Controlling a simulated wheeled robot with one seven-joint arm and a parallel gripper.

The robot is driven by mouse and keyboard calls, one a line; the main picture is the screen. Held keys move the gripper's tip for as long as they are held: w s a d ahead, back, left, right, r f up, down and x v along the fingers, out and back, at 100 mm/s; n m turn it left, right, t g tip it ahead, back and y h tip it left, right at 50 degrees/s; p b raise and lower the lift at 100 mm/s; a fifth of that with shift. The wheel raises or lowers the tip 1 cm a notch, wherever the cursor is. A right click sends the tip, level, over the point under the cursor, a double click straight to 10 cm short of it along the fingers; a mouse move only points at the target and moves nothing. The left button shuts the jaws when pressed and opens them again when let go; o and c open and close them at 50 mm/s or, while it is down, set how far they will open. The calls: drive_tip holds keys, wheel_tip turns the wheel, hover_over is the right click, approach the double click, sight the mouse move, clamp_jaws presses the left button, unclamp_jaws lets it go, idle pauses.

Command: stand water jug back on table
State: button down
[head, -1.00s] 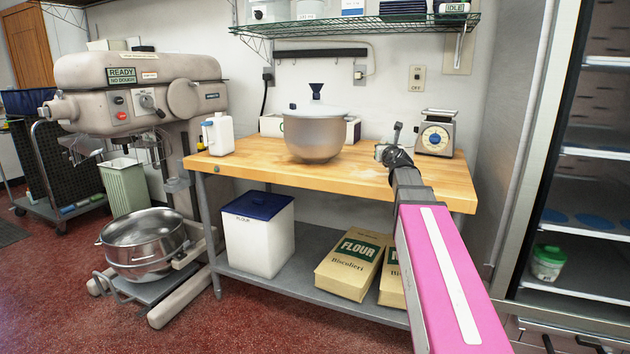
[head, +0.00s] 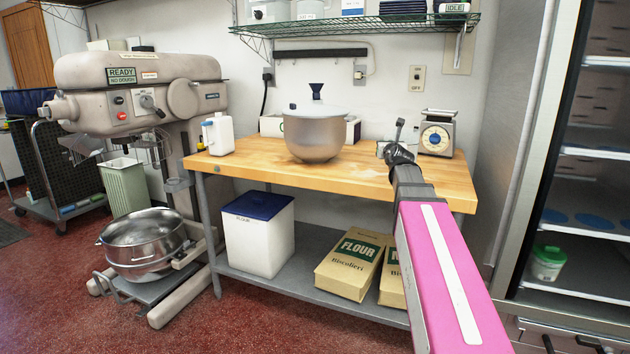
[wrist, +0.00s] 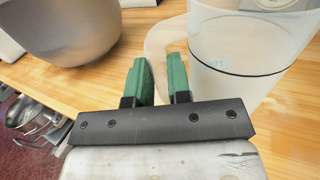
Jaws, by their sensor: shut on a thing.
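The water jug (wrist: 240,50) is a translucent, pale vessel with a dark line around it, at the right of the wrist view. It looks about upright over the wooden table (wrist: 140,40), but my gripper hides part of its lower side, so I cannot tell whether its base touches. My gripper (wrist: 160,75) has green fingers shut on the jug's pale handle (wrist: 157,42), on the jug's left side. In the head view my gripper (head: 399,130) is over the right part of the tabletop (head: 260,160), and the jug is mostly hidden behind it.
A steel mixing bowl (head: 315,138) stands left of my gripper and shows close in the wrist view (wrist: 70,30). A dial scale (head: 436,133) stands close on the right. A white container (head: 218,134) is at the table's left end. The front middle of the tabletop is clear.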

drive_tip(key=shift+r, duration=1.4)
